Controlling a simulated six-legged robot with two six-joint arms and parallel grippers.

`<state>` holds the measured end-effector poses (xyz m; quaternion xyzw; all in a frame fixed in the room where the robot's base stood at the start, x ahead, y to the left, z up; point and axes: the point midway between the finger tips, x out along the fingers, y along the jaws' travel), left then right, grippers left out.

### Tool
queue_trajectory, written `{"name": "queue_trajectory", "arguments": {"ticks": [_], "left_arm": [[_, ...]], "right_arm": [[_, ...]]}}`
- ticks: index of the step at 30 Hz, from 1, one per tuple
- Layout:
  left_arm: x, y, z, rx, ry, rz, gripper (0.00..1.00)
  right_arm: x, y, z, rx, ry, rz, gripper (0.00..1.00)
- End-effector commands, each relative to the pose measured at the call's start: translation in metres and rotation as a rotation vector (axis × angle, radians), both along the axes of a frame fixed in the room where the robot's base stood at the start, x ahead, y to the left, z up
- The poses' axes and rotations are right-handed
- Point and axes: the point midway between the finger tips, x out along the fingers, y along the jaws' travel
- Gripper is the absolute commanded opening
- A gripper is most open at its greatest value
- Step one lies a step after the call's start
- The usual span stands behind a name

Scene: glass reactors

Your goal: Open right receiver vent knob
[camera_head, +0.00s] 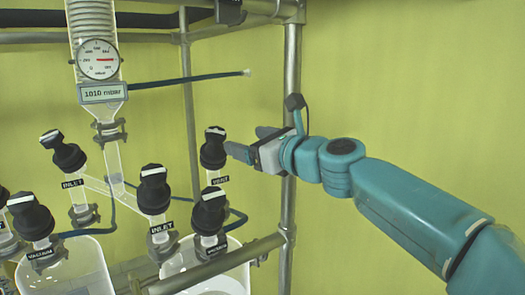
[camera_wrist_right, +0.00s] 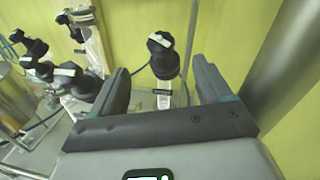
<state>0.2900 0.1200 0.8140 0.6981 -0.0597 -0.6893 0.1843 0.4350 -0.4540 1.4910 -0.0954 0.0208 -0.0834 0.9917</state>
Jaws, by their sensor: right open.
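The vent knob (camera_head: 213,148) is a black knob with a white top bar, above a small label that seems to read VENT. It stands upright on a glass neck right of the gauge column. My right gripper (camera_head: 248,142) is open just right of the knob, with its fingers pointing left towards it. In the right wrist view the vent knob (camera_wrist_right: 163,54) shows ahead between the two spread fingers (camera_wrist_right: 160,70), apparently not gripped. My left gripper is not in view.
Several similar black knobs stand nearby, including an inlet knob (camera_head: 153,190) and a lower knob (camera_head: 208,212). A vertical metal post (camera_head: 289,215) stands close to my right gripper. A pressure gauge (camera_head: 98,60) hangs at upper left.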

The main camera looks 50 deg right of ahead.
Motion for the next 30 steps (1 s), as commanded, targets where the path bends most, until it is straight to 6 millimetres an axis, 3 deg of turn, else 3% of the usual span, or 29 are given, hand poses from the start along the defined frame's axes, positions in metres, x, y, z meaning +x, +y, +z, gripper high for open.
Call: {"name": "queue_trajectory", "arguments": {"ticks": [3, 9, 30], "left_arm": [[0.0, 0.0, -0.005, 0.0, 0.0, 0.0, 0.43], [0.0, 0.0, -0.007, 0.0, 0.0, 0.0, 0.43], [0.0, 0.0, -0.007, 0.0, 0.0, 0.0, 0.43]], "right_arm": [[-0.021, 0.003, -0.001, -0.001, -0.001, -0.003, 0.78], [-0.036, 0.006, 0.001, 0.0, 0.0, -0.001, 0.78], [-0.036, 0.006, 0.001, 0.0, 0.0, 0.0, 0.78]]}}
